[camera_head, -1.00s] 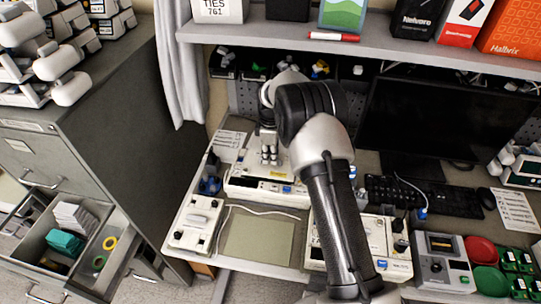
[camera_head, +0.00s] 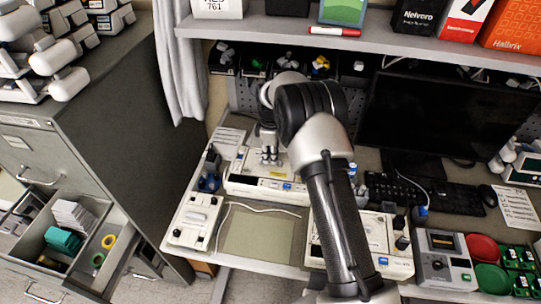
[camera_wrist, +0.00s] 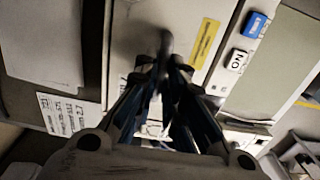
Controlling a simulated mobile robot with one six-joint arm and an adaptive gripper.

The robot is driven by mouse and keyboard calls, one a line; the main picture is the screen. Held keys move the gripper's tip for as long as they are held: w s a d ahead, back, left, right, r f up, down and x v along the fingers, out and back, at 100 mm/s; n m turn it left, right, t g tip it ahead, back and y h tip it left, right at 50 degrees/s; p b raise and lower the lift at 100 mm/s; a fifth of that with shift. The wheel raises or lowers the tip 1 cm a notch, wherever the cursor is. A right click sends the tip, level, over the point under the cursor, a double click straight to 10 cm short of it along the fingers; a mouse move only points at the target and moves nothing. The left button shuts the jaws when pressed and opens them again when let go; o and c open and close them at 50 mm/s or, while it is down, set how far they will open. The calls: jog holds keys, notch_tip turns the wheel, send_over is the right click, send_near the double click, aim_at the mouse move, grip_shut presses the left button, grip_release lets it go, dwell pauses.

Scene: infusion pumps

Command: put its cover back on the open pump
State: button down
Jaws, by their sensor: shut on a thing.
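A white pump (camera_head: 266,189) with a blue button stands at the back left of the bench. My gripper (camera_head: 270,157) points down over its top and hides part of it. In the wrist view, my gripper (camera_wrist: 168,72) is shut on a dark, knob-like part (camera_wrist: 166,43) above a pale panel, which looks like the cover (camera_wrist: 191,22). A yellow label (camera_wrist: 205,42) lies beside it. The fingers hide the panel's near part, and I cannot tell whether the panel is seated or slightly raised.
A flat pale device (camera_head: 193,222) stands at the left and a green-grey mat (camera_head: 258,234) lies in front. A grey box (camera_head: 447,262), keyboard (camera_head: 400,190) and monitor (camera_head: 430,115) lie further right. A shelf (camera_head: 380,35) overhangs the back.

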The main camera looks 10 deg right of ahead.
jog(key=c, duration=1.6)
grip_release()
jog(key=shift+r+p, duration=2)
jog(key=shift+r, duration=1.6)
jog(key=shift+f, duration=0.1)
